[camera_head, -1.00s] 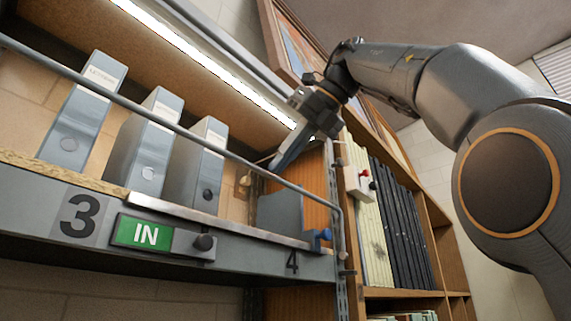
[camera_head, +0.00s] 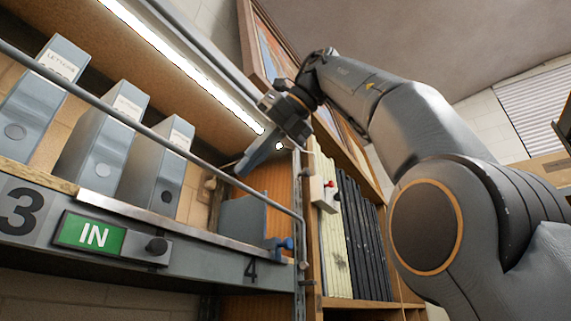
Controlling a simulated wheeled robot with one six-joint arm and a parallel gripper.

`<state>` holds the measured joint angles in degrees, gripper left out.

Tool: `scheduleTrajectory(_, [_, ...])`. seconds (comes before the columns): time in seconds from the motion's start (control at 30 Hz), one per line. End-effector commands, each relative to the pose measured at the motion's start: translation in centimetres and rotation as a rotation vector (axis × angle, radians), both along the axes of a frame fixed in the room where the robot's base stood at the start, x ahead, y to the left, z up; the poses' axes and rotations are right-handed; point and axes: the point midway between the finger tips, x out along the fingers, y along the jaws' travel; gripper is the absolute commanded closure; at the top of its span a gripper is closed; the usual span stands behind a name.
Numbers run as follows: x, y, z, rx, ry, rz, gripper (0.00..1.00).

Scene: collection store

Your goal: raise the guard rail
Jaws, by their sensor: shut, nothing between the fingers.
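The guard rail (camera_head: 138,124) is a grey bar that runs along the front of the shelf, above its edge and in front of the grey box files. At its right end it bends down toward a blue knob (camera_head: 288,244) at the shelf's corner. My gripper (camera_head: 240,172) is shut and empty. It points down and left, above the right part of the shelf, and in the picture its tip is just above the rail. I cannot tell whether it touches the rail.
Several grey box files (camera_head: 103,140) stand on the shelf. A small box with a red button (camera_head: 326,190) is on the upright. Black and pale volumes (camera_head: 358,235) fill the bookcase on the right.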

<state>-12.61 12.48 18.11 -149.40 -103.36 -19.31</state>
Motion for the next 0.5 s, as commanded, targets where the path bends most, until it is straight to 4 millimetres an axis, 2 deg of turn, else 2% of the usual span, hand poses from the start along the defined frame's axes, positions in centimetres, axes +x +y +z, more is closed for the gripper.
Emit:
scheduleTrajectory(0.23, [-0.3,-0.5,0.3,0.0,-0.001,0.001,1.0])
scheduleTrajectory(0.5, [-2.8,-3.8,0.2,-0.001,-0.001,-0.004,1.0])
